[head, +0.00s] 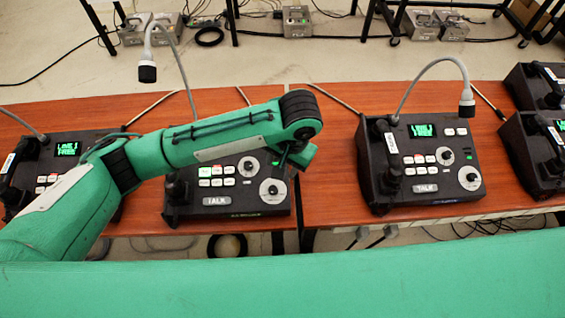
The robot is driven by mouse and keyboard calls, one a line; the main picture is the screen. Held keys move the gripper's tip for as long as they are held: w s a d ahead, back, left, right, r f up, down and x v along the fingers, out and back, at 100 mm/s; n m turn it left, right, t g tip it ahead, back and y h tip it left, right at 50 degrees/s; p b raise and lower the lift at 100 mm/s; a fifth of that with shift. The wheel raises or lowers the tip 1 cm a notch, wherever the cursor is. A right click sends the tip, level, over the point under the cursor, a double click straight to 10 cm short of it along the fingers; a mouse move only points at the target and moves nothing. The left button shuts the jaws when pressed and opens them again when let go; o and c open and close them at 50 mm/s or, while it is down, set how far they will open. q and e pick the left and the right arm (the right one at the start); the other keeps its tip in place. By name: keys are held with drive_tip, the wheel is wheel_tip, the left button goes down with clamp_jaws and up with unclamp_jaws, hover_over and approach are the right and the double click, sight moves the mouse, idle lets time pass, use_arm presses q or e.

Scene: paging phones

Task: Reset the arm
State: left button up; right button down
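My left arm comes in from the left and reaches over the middle paging phone (245,208). The arm ends just above that phone's upper right part. Only a small dark piece of my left gripper (284,160) seems to show under the wrist, so its opening and any contact with the phone are hidden. The middle phone's screen is covered by the arm. My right gripper is not in view. A paging phone (430,200) to the right has its handset (388,165) in its cradle and a lit green screen. Another phone (75,148) stands at the left, partly behind my arm.
The phones stand on brown wooden tables (335,130). Gooseneck microphones rise behind them, one head (147,72) at upper left and one (466,103) at right. More phones (535,150) stand at the right edge. Grey boxes (296,20) and cables lie on the floor behind.

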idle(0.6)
use_arm(q)
drive_tip(key=s+d+f+h, duration=0.1)
drive_tip(key=s+d+h, duration=0.2)
drive_tip(key=s+h, duration=0.25)
drive_tip(key=s+a+f+n+t+y, duration=0.15)
drive_tip(key=s+a, duration=0.25)
drive_tip(key=a, duration=0.6)
drive_tip(key=s+a+f+n+t+y, duration=0.1)
drive_tip(key=s+a+f, duration=0.25)
drive_tip(key=a, duration=0.55)
drive_tip(key=s+a+f+n+t+y, duration=0.15)
drive_tip(key=s+a, duration=0.35)
drive_tip(key=a, duration=0.5)
wheel_tip(320, 180, down, 33)
drive_tip(key=g, duration=0.2)
drive_tip(key=s+a+f+g, duration=0.1)
drive_tip(key=s+a+f, duration=0.1)
drive_tip(key=s+f, duration=1.5)
drive_tip(key=shift+s+a+f+g, duration=0.3)
drive_tip(key=shift+s+a, duration=0.05)
drive_tip(key=shift+s, duration=0.8)
